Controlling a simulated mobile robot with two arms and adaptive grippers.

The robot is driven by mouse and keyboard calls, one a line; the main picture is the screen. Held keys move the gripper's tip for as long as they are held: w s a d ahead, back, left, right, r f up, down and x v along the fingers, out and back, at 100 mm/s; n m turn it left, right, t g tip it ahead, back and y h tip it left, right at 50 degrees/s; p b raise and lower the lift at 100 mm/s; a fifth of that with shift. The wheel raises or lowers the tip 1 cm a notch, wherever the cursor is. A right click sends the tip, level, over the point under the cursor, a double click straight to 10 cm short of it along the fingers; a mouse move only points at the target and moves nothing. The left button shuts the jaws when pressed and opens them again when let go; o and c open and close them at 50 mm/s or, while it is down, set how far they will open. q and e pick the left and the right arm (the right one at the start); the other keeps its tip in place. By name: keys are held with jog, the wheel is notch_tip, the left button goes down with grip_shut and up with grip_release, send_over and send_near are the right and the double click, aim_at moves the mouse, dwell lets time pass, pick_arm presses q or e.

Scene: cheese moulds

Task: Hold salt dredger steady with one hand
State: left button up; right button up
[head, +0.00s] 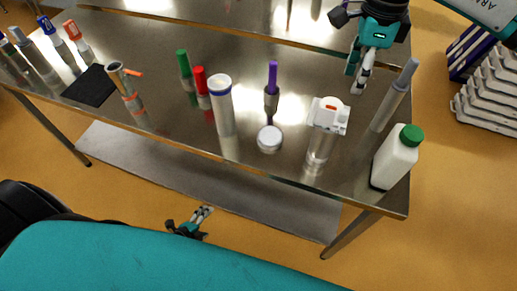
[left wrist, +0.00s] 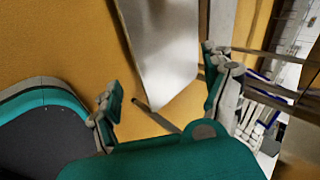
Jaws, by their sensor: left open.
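I cannot tell for sure which container is the salt dredger. A tall white cylinder with a blue rim (head: 221,92) stands upright near the middle of the steel table (head: 150,45); a round white-topped tin (head: 269,137) stands right of it. My left gripper (head: 204,213) is low in front of the table, well apart from everything on it. In the left wrist view its fingers (left wrist: 163,100) are wide apart with nothing between them. My right gripper (head: 357,83) hangs over the table's right part, seen from above; its finger gap is unclear.
A white bottle with a green cap (head: 398,158) stands at the right front corner. Near it are a white-topped container (head: 328,116) and a grey stick-like item (head: 398,90). Markers and a black mat (head: 90,86) are at the left. White crates (head: 487,85) stand at the right.

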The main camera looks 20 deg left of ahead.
aim_at(313, 140)
pick_arm(q)
jog(key=w+d+r+m+t+h, duration=0.1)
jog(key=w+d+r+m+h, duration=0.4)
jog(key=r+m, duration=0.65)
jog(key=w+d+r+m+h, duration=0.4)
jog(key=d+r+m, duration=0.3)
jog(key=r, duration=0.7)
jog(key=w+d+r+m+t+h, duration=0.1)
jog(key=w+d+r+m+h, duration=0.35)
jog(key=r+m, duration=0.75)
jog(key=shift+n, duration=0.45)
jog(key=x, duration=1.6)
jog(key=shift+s+d+r, duration=0.15)
jog(key=shift+d, duration=0.15)
pick_arm(e)
jog(key=shift+s+r, duration=0.15)
jog(key=shift+s, duration=0.05)
